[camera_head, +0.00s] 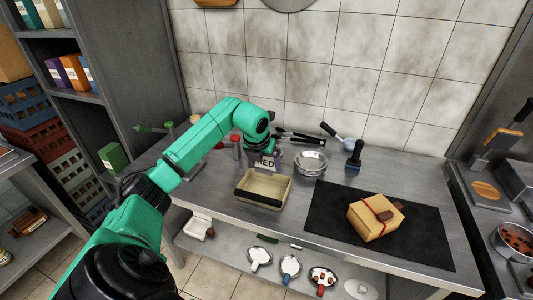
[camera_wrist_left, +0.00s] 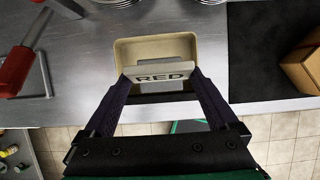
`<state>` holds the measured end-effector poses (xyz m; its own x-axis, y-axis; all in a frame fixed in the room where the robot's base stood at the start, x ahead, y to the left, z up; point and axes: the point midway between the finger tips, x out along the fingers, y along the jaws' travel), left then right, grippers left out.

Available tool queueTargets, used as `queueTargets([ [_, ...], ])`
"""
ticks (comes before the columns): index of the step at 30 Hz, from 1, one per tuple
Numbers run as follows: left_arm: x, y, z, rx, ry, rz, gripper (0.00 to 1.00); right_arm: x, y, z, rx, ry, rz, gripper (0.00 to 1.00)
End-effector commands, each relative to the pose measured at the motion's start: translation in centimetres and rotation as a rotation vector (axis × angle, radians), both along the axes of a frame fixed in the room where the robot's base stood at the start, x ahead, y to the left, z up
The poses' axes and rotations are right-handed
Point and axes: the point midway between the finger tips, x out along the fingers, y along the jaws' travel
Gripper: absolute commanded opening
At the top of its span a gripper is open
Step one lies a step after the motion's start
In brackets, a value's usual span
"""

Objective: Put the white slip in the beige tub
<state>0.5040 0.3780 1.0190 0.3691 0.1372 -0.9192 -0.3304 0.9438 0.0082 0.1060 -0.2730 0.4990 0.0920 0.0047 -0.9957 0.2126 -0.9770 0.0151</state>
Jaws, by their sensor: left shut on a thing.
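The white slip (camera_wrist_left: 160,74), marked "RED" in dark letters, is held between the two dark fingers of my left gripper (camera_wrist_left: 160,82). In the head view the slip (camera_head: 265,164) shows just beyond the back rim of the beige tub (camera_head: 264,202). In the left wrist view the slip overlaps the tub (camera_wrist_left: 122,48), which is an open rectangular container standing on the steel counter. The slip looks raised; its exact height over the tub is hard to tell. My left gripper (camera_head: 263,157) is shut on the slip. My right gripper is not in view.
Stacked metal bowls (camera_head: 311,160) stand right of the tub. A black mat (camera_head: 330,208) with a tan box (camera_head: 373,218) lies farther right. Utensils and a blue-handled tool (camera_head: 354,155) are near the wall.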

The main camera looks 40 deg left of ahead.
Motion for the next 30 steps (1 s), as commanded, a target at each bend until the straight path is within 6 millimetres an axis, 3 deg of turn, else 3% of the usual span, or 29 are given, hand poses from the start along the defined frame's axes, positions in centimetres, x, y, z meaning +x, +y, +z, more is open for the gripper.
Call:
queueTargets([
  [9, 0.0, 0.1, -0.1, 0.002, 0.000, 0.000, 0.36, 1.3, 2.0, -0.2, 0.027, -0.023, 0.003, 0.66],
  [21, 0.0, 0.1, -5.9, 0.000, 0.001, -0.001, 0.36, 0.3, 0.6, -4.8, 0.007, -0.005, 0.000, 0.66],
  [30, 0.1, 0.1, -9.9, 0.000, 0.000, -0.001, 0.36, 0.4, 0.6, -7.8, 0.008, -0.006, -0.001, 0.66],
])
